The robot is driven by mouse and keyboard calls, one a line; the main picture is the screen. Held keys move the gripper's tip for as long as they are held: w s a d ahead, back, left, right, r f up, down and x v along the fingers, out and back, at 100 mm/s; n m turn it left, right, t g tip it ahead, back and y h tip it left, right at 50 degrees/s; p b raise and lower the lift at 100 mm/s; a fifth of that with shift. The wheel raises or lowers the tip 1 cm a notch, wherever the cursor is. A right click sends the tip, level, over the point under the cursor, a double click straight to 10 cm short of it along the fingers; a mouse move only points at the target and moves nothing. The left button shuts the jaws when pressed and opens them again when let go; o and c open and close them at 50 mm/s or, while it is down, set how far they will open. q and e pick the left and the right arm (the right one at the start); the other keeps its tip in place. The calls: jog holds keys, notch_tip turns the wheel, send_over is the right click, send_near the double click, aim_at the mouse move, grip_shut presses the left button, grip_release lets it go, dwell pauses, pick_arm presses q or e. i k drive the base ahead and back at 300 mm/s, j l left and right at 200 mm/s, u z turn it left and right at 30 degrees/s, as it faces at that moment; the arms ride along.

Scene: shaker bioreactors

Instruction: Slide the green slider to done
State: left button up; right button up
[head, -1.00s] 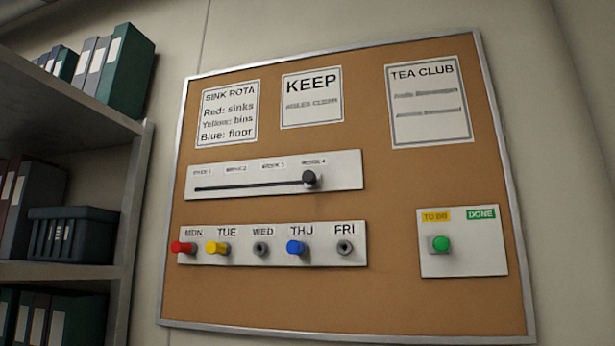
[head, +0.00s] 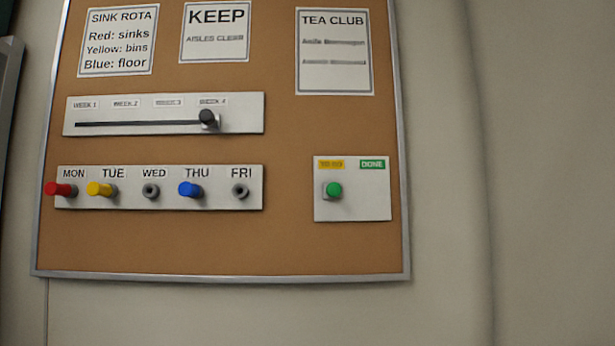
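The green slider (head: 334,190) is a round green knob on a small white panel (head: 365,208) at the lower right of the cork board. It sits at the left, under the yellow "TO DO" label (head: 331,164). The green "DONE" label (head: 372,164) is to its right, with bare white panel below it. Neither of my grippers shows in the head view.
The cork board (head: 290,240) also bears a week slider (head: 207,118) at week 4 and a weekday strip (head: 220,203) with red, yellow and blue pegs. Papers hang above. Bare wall (head: 445,150) lies to the right.

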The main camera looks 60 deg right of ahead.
aim_at(332, 190)
jog(key=i+z, duration=0.2)
jog(key=z, duration=0.3)
jog(key=i+j+z, duration=0.1)
jog(key=i+z, duration=0.15)
jog(key=z, duration=1.55)
